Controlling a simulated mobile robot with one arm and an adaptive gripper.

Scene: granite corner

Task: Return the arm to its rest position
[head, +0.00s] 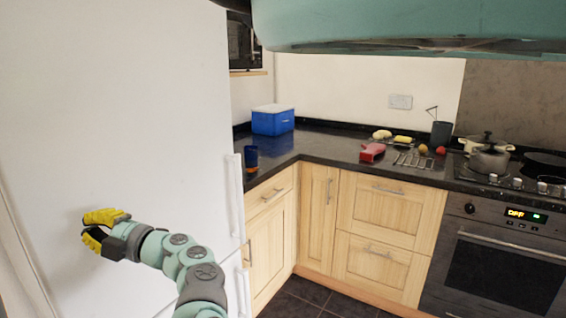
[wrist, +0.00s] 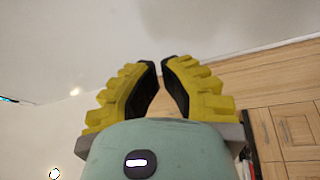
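My gripper (head: 85,228) has yellow ribbed fingers with dark inner pads. In the head view it is at the lower left, in front of the tall white fridge front, with the teal arm reaching up to it from the bottom. In the wrist view the fingers of my gripper (wrist: 161,64) lean toward each other with a narrow gap between the tips. Nothing is between them. The gripper is partly open and empty. I cannot tell how far it is from the white front.
The white fridge (head: 130,130) with vertical handles fills the left. A dark granite worktop (head: 320,148) bears a blue cool box (head: 273,120), a blue cup (head: 251,158), a red item (head: 372,152) and pots (head: 489,160). An oven (head: 500,262) is at right. Dark floor shows below.

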